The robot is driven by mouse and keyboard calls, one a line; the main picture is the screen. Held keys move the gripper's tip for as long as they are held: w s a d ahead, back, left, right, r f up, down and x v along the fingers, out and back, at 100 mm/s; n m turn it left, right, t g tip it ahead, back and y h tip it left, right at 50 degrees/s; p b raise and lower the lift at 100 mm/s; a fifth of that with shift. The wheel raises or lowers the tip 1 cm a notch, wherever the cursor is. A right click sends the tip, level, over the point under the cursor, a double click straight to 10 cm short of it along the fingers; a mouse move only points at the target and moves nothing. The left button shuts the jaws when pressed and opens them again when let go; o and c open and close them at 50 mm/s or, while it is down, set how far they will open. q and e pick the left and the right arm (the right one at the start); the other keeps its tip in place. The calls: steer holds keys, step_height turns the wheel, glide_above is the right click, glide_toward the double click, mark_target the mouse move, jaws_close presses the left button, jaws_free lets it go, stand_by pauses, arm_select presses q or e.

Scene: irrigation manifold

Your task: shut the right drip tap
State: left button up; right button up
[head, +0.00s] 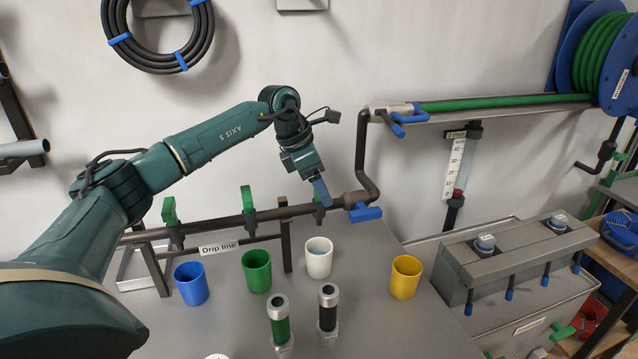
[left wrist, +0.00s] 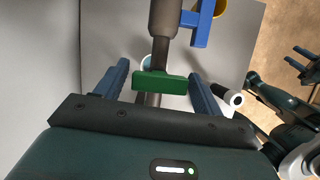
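The right drip tap shows in the left wrist view as a green handle (left wrist: 160,83) lying across the dark pipe. In the head view its body (head: 318,212) sits on the drip line, mostly behind my left gripper (head: 321,192). In the left wrist view my left gripper (left wrist: 160,86) is open, with one blue finger on each side of the handle. Small gaps seem to separate handle and fingers. My right gripper (left wrist: 300,65) seems to show at the right edge of that view, with two blue fingers apart; it is outside the head view.
Two other green taps, left (head: 170,212) and middle (head: 248,200), stand on the pipe. A blue valve handle (head: 365,213) is close on the right. Below are blue (head: 191,285), green (head: 257,272), white (head: 318,262) and yellow (head: 405,278) cups.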

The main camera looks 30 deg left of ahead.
arm_select(q)
steer(key=shift+o, duration=0.7)
steer(key=b+v, duration=0.1)
steer(key=v, duration=1.2)
steer(key=shift+w, duration=0.1)
